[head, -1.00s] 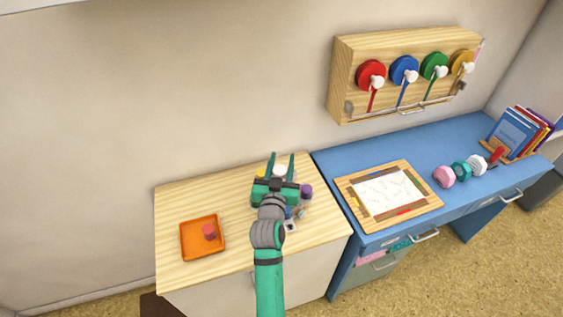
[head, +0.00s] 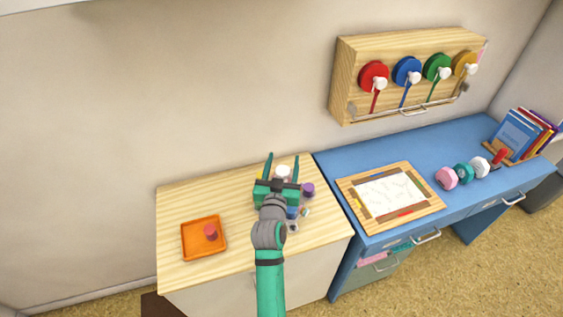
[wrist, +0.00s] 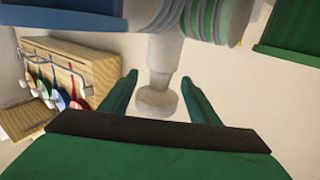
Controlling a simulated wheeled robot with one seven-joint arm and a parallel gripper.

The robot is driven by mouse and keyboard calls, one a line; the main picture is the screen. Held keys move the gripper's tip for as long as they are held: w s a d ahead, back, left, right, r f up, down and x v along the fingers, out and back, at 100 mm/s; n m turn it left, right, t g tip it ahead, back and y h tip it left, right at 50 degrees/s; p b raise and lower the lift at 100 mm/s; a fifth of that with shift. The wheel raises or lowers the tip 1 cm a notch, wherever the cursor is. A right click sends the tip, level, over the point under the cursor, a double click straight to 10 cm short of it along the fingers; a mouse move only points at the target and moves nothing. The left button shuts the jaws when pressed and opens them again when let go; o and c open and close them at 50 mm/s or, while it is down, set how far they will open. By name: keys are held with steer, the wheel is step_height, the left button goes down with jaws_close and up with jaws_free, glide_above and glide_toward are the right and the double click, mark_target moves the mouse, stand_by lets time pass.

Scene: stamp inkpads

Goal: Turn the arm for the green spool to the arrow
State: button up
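The green spool (head: 435,66) is third from the left on a wooden wall rack (head: 345,75), with a white-knobbed arm (head: 444,73) on its front and a green strand below. The rack shows upside down and small at the left of the wrist view (wrist: 85,60). I cannot make out the arrow. My gripper (head: 282,157) is open over the light wooden table, well to the left of and below the rack. In the wrist view, a white knobbed object (wrist: 157,97) appears between the open fingers; I see no grip on it.
Small items, including a purple one (head: 308,189), stand around my gripper on the wooden table (head: 175,212). An orange tray (head: 190,252) is at left. The blue desk (head: 335,165) below the rack holds a framed board (head: 350,200), dumbbell-like pieces (head: 462,172) and books (head: 520,130).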

steer(key=shift+d, duration=0.2)
steer(key=shift+s+r, duration=0.1)
steer(key=shift+s+a, duration=0.2)
steer(key=shift+s, duration=0.35)
steer(key=s+a, duration=0.1)
steer(key=s, duration=0.8)
steer(key=shift+s+a, duration=0.2)
steer(key=shift+s, duration=0.05)
